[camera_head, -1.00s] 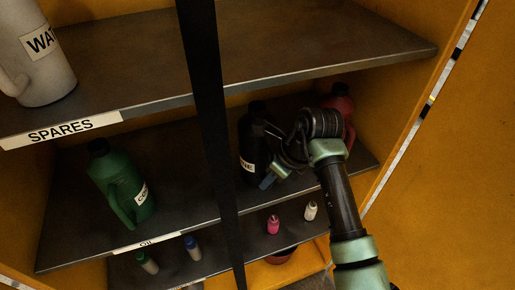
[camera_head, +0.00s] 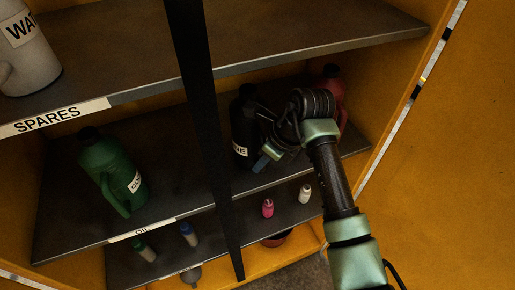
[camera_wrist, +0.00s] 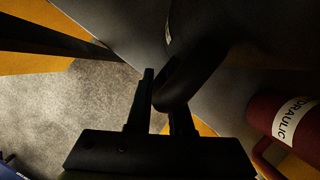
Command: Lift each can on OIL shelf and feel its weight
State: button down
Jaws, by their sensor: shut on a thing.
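A black can (camera_head: 241,128) stands on the OIL shelf (camera_head: 185,185), just right of the dark upright post. My gripper (camera_wrist: 163,96) is shut on the black can's handle, which passes between its two fingers in the wrist view. Whether the can's base touches the shelf is hidden. A green can (camera_head: 108,168) with a partly readable white label stands at the shelf's left. A red can (camera_head: 330,84) stands at the right, partly behind my arm; its label reads "…DRAULIC" in the wrist view (camera_wrist: 272,122).
A dark post (camera_head: 195,95) crosses in front of the shelves. The SPARES shelf (camera_head: 260,50) lies above with a pale jug (camera_head: 30,60). Small bottles, including a pink one (camera_head: 267,208), stand on the shelf below. The orange cabinet side (camera_head: 390,105) closes the right.

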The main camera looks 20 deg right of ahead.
jog(key=shift+w+d+r+b, duration=0.1)
jog(key=shift+r+b, duration=0.3)
jog(key=shift+r, duration=0.9)
jog(key=s+d+b, duration=0.2)
jog(key=s+d, duration=0.3)
jog(key=s, duration=0.2)
jog(key=s+d+r+b, duration=0.1)
jog(key=s+d+b, duration=0.2)
jog(key=s+d, duration=0.2)
jog(key=s, duration=0.2)
jog(key=shift+s+d, duration=0.2)
jog(key=shift+s, duration=0.2)
